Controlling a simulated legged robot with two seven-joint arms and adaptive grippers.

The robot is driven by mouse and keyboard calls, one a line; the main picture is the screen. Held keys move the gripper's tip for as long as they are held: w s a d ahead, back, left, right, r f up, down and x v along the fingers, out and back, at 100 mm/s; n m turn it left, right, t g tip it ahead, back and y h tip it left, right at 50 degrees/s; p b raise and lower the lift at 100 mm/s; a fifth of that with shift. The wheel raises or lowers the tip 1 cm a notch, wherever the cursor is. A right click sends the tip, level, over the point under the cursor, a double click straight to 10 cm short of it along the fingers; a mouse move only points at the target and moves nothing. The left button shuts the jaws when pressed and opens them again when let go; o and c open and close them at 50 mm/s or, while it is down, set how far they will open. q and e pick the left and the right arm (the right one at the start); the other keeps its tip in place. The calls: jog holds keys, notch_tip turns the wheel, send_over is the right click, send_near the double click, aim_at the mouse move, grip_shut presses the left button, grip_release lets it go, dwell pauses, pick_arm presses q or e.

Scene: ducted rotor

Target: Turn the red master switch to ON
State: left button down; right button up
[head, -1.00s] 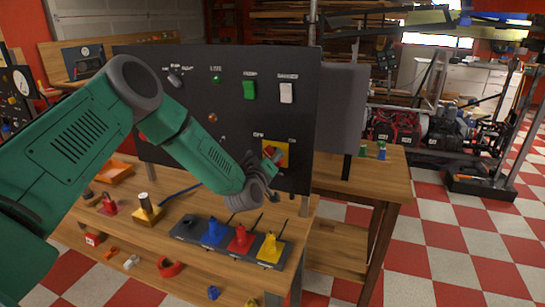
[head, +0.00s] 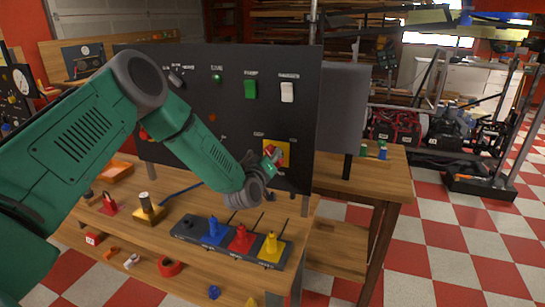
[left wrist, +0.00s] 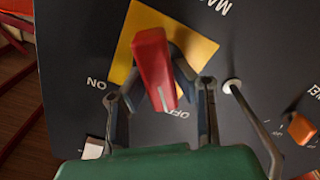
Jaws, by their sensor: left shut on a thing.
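The red master switch (left wrist: 153,65) is a red handle on a yellow square plate (left wrist: 195,46) on the dark upright panel. In the left wrist view the OFF label lies just below the handle's near end and the ON label lies to its left. I cannot tell its exact setting. My left gripper (left wrist: 155,78) is shut on the switch, one finger on each side of the handle. In the head view my left gripper (head: 267,164) reaches the yellow plate (head: 284,147) from the lower left and hides part of the switch. My right gripper is not in view.
The panel (head: 220,120) also carries a green rocker (head: 250,89) and a white rocker (head: 287,92). Below stands a wooden bench with a dark strip of blue, red (head: 241,240) and yellow (head: 271,248) plugs. An orange knob (left wrist: 301,128) sits right of the gripper in the wrist view.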

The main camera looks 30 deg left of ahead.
pick_arm(q)
jog(key=shift+f+m, duration=0.25)
jog(key=shift+m, duration=0.65)
jog(key=m, duration=0.2)
jog(key=shift+d+m, duration=0.2)
jog(key=shift+m, duration=0.2)
jog(key=m+b, duration=0.1)
jog(key=m, duration=0.3)
jog(key=shift+d+f, duration=0.1)
jog(key=m, duration=0.4)
jog(key=shift+b, duration=0.4)
jog(key=shift+d+f+m+b, duration=0.15)
jog(key=shift+m+b, duration=0.5)
jog(key=shift+m, duration=1.35)
jog(key=c, duration=1.3)
grip_release()
jog(key=shift+w, duration=0.1)
